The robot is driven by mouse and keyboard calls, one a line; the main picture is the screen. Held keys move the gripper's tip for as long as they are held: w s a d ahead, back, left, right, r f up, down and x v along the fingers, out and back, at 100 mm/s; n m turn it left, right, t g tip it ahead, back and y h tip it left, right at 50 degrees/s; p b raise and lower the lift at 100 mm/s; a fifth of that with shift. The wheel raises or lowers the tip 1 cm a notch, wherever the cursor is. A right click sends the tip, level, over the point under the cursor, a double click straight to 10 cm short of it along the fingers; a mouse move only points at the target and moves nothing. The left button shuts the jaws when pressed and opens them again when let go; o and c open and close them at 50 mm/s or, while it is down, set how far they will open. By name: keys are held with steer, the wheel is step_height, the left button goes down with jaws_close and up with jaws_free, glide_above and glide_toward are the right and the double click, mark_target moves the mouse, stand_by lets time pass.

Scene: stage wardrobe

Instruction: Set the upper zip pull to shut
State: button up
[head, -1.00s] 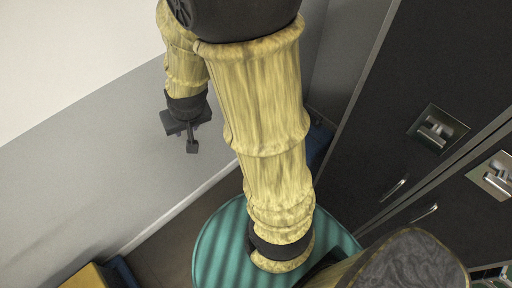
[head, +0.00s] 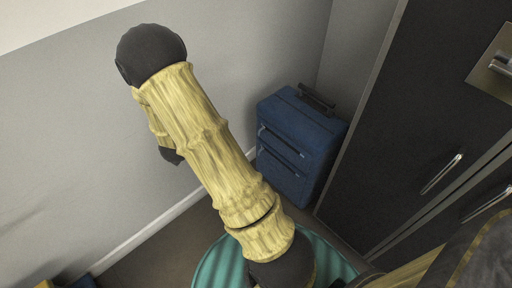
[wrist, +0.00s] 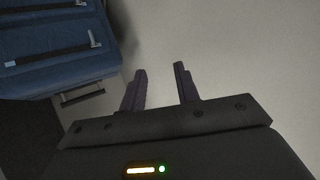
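A blue suitcase (head: 291,145) stands upright against the wall in the head view. Its front has two zips, one above the other. The upper zip pull (head: 263,128) appears to be at the left end of its track, and the lower zip pull (head: 262,150) sits below it. In the wrist view the suitcase (wrist: 50,80) is at the upper left and looks turned over. The upper zip pull (wrist: 95,40) is on the track nearer the handle. My gripper (wrist: 160,72) is open and empty, to one side of the suitcase and apart from it. My arm hides it in the head view.
A dark wardrobe (head: 400,130) with metal handles stands close on the right of the suitcase. A teal round surface (head: 215,262) is below my arm.

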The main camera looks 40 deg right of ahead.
steer(key=s+d+f+m+g+h+b, duration=0.1)
steer(key=s+d+f+h+b, duration=0.1)
steer(key=f+b, duration=0.3)
steer(key=s+d+f+m+g+h+b, duration=0.1)
steer(key=f+h+b, duration=0.3)
steer(key=f, duration=0.4)
steer(key=s+d+f+m+g+h+b, duration=0.1)
steer(key=s+d+f+m+h+b, duration=0.1)
steer(key=f+b, duration=0.4)
steer(key=shift+s+d+f+h, duration=0.45)
steer(key=shift+d+h, duration=0.2)
steer(key=shift+h, duration=0.05)
steer(key=shift+d, duration=0.1)
steer(key=b+x, duration=0.6)
steer(key=x, duration=1.1)
steer(key=shift+d, duration=0.15)
steer(key=shift+f, duration=0.1)
jaws_close()
